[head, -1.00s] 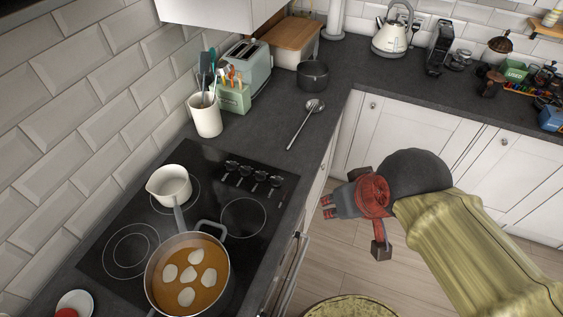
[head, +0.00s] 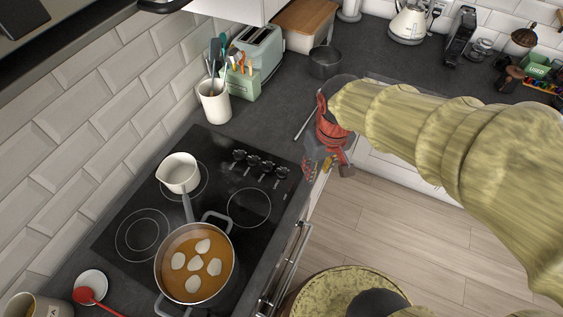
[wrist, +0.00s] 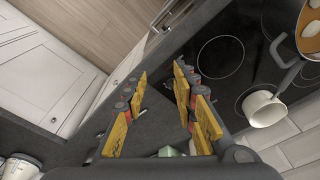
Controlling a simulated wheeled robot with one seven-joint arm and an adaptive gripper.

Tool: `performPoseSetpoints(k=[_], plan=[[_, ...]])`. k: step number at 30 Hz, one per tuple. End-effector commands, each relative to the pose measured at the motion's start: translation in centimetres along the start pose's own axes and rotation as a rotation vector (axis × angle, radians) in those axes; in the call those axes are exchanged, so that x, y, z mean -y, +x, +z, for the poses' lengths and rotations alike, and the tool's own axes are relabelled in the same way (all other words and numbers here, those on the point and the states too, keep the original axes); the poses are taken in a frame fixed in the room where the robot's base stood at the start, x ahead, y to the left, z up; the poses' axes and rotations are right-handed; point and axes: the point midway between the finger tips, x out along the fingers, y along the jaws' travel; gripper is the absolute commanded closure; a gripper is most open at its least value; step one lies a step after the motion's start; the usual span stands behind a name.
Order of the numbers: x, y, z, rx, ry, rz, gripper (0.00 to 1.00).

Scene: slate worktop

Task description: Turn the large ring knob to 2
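Several black knobs (head: 261,164) stand in a row at the far right part of the black glass hob in the head view. Their markings are too small to read, and I cannot tell which knob serves the large ring. A double ring (head: 143,235) is drawn on the hob's left side. My gripper (head: 325,172) is at the counter's front edge, to the right of the knobs and apart from them. In the wrist view my gripper (wrist: 160,72) shows two separated yellow-padded fingers with nothing held between them. The knobs are not clear in the wrist view.
A pot of orange soup (head: 210,262) and a white saucepan (head: 178,173) stand on the hob. A white utensil crock (head: 214,103), a green toaster (head: 258,50) and a dark pot (head: 325,62) stand behind. The single ring (head: 249,207) is bare.

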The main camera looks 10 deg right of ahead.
Motion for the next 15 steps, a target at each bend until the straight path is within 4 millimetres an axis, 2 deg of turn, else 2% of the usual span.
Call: performPoseSetpoints(k=[8, 15], plan=[[1.3, 4.7, -4.8, 0.118, -0.174, -0.026, 0.72], [2.6, 10.3, -8.9, 0.175, -0.380, -0.052, 0.72]])
